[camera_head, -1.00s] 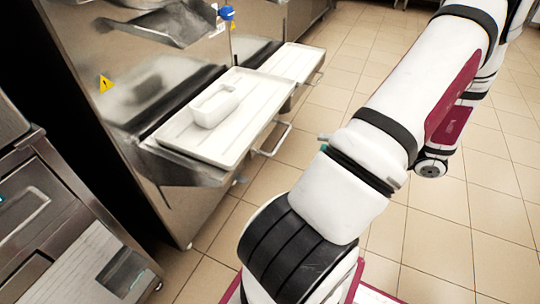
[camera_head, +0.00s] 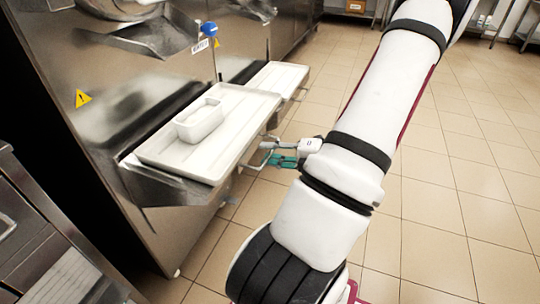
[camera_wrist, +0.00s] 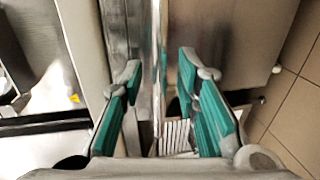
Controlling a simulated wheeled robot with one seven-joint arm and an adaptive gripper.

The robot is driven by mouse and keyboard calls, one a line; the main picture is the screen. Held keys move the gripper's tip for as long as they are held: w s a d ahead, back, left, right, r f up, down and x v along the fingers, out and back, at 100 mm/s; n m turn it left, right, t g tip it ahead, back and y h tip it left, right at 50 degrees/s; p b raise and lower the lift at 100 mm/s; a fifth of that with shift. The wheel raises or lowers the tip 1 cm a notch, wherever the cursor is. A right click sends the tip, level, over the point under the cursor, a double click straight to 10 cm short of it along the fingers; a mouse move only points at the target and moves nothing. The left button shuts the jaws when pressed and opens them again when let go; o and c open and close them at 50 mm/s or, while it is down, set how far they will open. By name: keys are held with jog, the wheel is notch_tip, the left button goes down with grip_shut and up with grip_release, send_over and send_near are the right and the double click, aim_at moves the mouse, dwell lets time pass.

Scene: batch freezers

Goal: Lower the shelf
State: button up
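The shelf (camera_head: 175,155) is a metal ledge on the front of the nearest freezer, covered by a white tray, and it stands out roughly level. A thin metal handle bar (camera_head: 252,166) runs along its front edge. My gripper (camera_head: 278,158), with teal finger pads, is at the far part of this bar. In the wrist view my gripper (camera_wrist: 160,88) is open, with the metal bar (camera_wrist: 158,55) running between its fingers. Neither finger clearly touches the bar. My arm does not hide the shelf.
A white rectangular tub (camera_head: 200,119) sits on the tray. A second freezer with its own white tray (camera_head: 277,77) stands just beyond. A steel cabinet (camera_head: 30,235) is at lower left. The tiled floor (camera_head: 440,200) to the right is clear.

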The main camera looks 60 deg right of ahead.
jog(key=shift+w, duration=0.15)
jog(key=shift+c, duration=0.5)
grip_shut()
notch_tip(320, 180, down, 12)
jog(key=b, duration=0.2)
jog(key=shift+f, duration=0.25)
jog(key=shift+o, duration=0.5)
grip_release()
jog(key=shift+f, duration=0.1)
jog(key=shift+s, duration=0.2)
